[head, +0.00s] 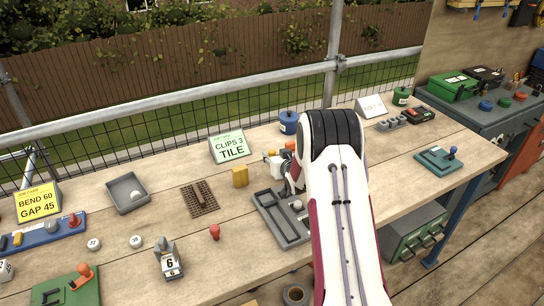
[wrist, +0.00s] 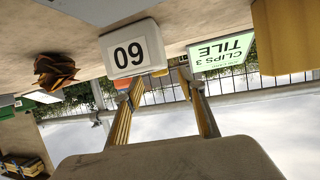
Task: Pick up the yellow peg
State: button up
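A small yellow peg (head: 17,239) stands at the left end of the blue board (head: 48,232) at the far left of the bench in the head view. My gripper is far to its right, by the grey tray, and largely hidden behind my arm in the head view. In the wrist view my gripper (wrist: 160,80) shows two fingers apart, with nothing clearly held between them. A white block with a number (wrist: 132,48) is close beyond the fingertips, with small orange and yellow parts behind it. The peg is not recognisable in the wrist view.
The divided grey tray (head: 278,221) is by my arm. The "CLIPS 3 TILE" sign (head: 230,148) stands behind.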

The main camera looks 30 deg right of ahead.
jog(key=shift+x, duration=1.45)
jog(key=c, duration=0.9)
